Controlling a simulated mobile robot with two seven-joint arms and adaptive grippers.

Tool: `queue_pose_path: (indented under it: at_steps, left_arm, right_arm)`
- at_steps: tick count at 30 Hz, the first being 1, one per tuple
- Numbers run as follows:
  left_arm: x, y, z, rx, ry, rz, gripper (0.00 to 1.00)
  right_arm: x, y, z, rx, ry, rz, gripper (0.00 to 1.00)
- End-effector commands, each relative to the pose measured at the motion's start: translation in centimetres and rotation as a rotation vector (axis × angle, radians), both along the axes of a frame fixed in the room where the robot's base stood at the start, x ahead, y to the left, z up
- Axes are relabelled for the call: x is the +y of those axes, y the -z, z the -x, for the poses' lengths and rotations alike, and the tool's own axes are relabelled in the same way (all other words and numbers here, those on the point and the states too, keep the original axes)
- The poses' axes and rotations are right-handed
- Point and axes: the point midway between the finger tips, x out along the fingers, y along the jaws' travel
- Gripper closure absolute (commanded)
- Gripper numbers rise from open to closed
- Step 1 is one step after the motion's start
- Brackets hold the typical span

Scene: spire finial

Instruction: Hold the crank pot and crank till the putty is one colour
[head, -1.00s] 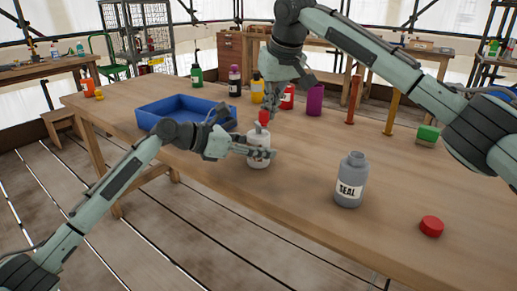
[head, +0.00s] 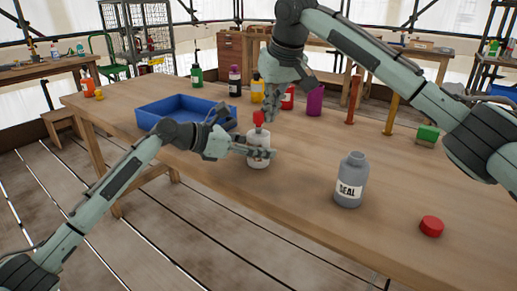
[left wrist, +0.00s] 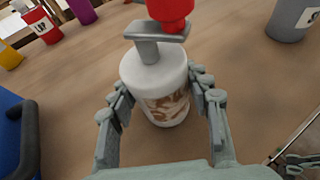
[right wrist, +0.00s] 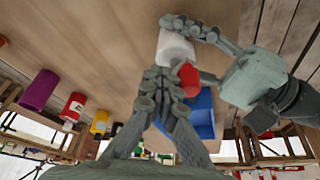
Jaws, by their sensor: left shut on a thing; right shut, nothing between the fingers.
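The crank pot (head: 258,158) is white and stands upright on the table, with a grey crank arm (left wrist: 160,40) and a red knob (head: 258,117) on top. Through its clear side, the putty (left wrist: 168,104) shows brown and white streaks. My left gripper (head: 262,152) is shut around the pot's body; its fingers (left wrist: 160,110) sit on both sides of it. My right gripper (head: 270,112) is shut and empty, fingertips down beside the red knob. In the right wrist view its fingers (right wrist: 163,85) overlap the knob (right wrist: 188,78); I cannot tell whether they touch.
A blue tray (head: 150,122) lies left of the pot. A grey SEAL bottle (head: 350,182) and a red cap (head: 431,226) stand to the right. The front of the table is clear.

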Motion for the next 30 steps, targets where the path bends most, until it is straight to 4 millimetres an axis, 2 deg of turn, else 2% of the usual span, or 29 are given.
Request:
queue_pose_path:
  at_steps: [30]
  left_arm:
    - [-0.08, 0.0, 0.05, 0.0, 0.001, 0.0, 0.85]
  right_arm:
    - [0.59, -0.07, 0.83, 0.0, -0.003, -0.001, 1.0]
